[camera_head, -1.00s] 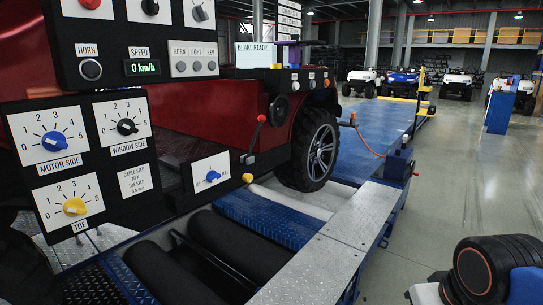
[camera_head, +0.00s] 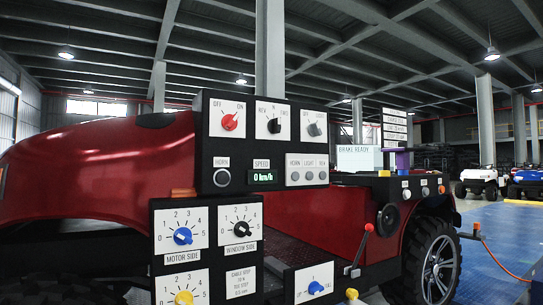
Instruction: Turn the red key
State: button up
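The red key (camera_head: 230,122) is a round red knob on a white plate marked OFF and ON, at the upper left of the black control panel (camera_head: 215,182). Its pointer looks turned toward the ON side, but it is too small to be sure. A black knob (camera_head: 274,126) and a grey knob (camera_head: 315,129) sit to its right on the same panel. My gripper is not in view.
Below are a blue motor-side knob (camera_head: 183,236), a black window-side knob (camera_head: 242,229) and a yellow knob (camera_head: 184,298). A red lever (camera_head: 360,245) stands right of the panels. The red vehicle (camera_head: 100,175) is behind. Blue floor plates (camera_head: 500,240) lie at the right.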

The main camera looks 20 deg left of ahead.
aim_at(230, 122)
jog(key=k+u, duration=0.1)
jog(key=u, duration=0.75)
jog(key=k+j+u, duration=0.1)
jog(key=u, duration=0.3)
